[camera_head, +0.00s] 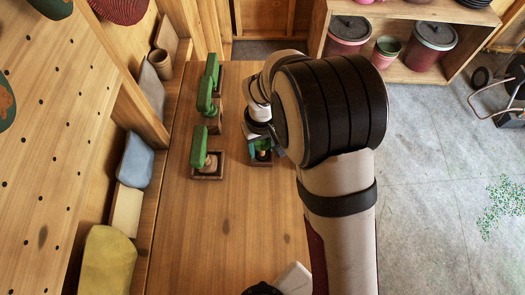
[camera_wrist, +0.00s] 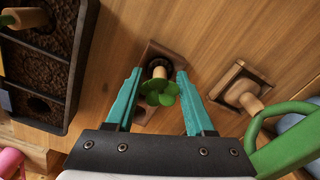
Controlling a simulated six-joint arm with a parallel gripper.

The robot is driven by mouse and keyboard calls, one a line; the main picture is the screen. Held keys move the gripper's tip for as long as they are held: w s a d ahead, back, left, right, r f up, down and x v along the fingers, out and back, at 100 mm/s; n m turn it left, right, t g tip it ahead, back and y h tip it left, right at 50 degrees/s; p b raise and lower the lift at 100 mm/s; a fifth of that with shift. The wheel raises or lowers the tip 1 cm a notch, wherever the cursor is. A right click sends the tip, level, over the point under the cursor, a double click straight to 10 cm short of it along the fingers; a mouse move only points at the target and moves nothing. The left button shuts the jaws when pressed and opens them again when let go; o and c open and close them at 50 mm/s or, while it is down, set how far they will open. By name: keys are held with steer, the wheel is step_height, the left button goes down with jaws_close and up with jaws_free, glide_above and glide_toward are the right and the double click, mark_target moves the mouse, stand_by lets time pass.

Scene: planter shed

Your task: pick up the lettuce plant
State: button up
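The lettuce plant (camera_wrist: 160,93) shows in the wrist view as a few bright green leaves beside a pale tan round plug (camera_wrist: 159,72). It stands at a small square brown wooden holder (camera_wrist: 151,49). My gripper (camera_wrist: 160,72) has two teal fingers, spread apart, one on each side of the plant. A gap shows between each finger and the plug. In the head view my arm and wrist cover most of the plant. Only a bit of green (camera_head: 262,144) and the dark holder's edge (camera_head: 262,163) show below my gripper.
Green-handled things stand in square wooden holders (camera_head: 207,175) to the left; one holder (camera_wrist: 234,86) and a green handle (camera_wrist: 284,112) are close on the right in the wrist view. A dark soil tray (camera_wrist: 63,75) lies left. The bench front (camera_head: 215,235) is clear.

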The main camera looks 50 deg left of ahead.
mark_target(266, 146)
steer(key=c, duration=0.7)
steer(key=shift+r, duration=0.1)
steer(key=shift+c, duration=0.2)
steer(key=r, duration=0.3)
steer(key=d+r, duration=0.1)
steer(key=shift+w+r, duration=0.3)
steer(key=w+d+r, duration=0.5)
steer(key=d+r, duration=0.1)
steer(key=d, duration=0.3)
steer(key=w+a+f, duration=0.1)
steer(key=w+a, duration=0.8)
steer(key=w, duration=0.5)
steer(key=shift+w+a+f, duration=0.2)
steer(key=shift+f, duration=0.05)
